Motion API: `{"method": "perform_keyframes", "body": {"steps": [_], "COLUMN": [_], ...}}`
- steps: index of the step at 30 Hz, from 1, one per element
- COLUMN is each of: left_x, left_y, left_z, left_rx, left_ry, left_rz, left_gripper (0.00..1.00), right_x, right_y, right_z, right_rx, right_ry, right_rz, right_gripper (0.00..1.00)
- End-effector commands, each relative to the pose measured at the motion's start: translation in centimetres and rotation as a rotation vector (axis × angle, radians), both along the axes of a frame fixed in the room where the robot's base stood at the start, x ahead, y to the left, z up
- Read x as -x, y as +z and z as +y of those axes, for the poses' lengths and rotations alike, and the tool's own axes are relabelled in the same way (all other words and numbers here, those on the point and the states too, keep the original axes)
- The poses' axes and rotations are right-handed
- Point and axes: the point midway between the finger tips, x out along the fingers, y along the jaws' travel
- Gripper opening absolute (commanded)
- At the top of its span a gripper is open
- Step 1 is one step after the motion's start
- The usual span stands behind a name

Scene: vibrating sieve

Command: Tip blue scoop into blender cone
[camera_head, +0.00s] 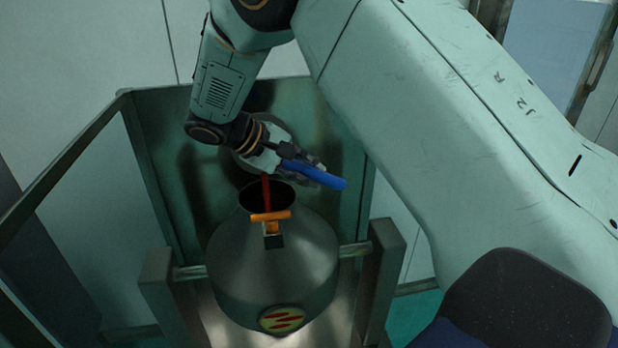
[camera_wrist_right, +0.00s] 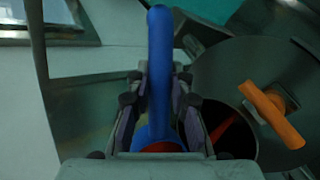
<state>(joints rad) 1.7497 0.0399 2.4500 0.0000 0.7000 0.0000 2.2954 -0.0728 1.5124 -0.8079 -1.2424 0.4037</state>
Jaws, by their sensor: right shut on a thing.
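The blue scoop's handle (camera_head: 318,175) sticks out to the right of my right gripper (camera_head: 288,163) in the head view. The gripper is shut on it above the blender cone (camera_head: 275,260). In the right wrist view the blue handle (camera_wrist_right: 160,70) stands between the fingers (camera_wrist_right: 160,90), with red at its lower end; the scoop's bowl is mostly hidden. A narrow red streak (camera_head: 266,190) runs down into the cone's round dark opening. It looks like falling material, and also shows in the right wrist view (camera_wrist_right: 222,129). My left gripper is not in view.
An orange latch handle (camera_head: 271,216) sits at the front of the cone's opening. Grey posts (camera_head: 384,270) flank the cone, and a metal panel (camera_head: 200,170) stands behind it. A framed guard rail (camera_head: 60,155) runs along the left.

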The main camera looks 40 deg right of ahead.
Motion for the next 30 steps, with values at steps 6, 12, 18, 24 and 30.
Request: {"method": "perform_keyframes", "body": {"steps": [6, 12, 18, 24, 30], "left_x": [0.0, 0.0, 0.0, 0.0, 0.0], "left_y": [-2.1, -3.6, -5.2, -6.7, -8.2], "left_z": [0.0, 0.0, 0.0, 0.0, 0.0], "left_rx": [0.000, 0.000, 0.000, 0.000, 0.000], "left_ry": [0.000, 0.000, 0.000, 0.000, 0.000], "left_rz": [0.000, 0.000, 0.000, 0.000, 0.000], "left_gripper": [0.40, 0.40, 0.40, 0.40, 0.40], "right_x": [0.1, 0.1, 0.1, 0.2, 0.3], "right_y": [-0.6, -0.8, -1.0, -1.3, -1.5], "right_z": [0.2, 0.3, 0.6, 0.9, 1.1], "right_rx": [0.077, 0.153, 0.244, 0.330, 0.410], "right_ry": [0.001, 0.002, 0.001, 0.000, -0.001], "right_rz": [-0.020, -0.039, -0.064, -0.087, -0.109], "right_gripper": [0.00, 0.00, 0.00, 0.00, 0.00]}}
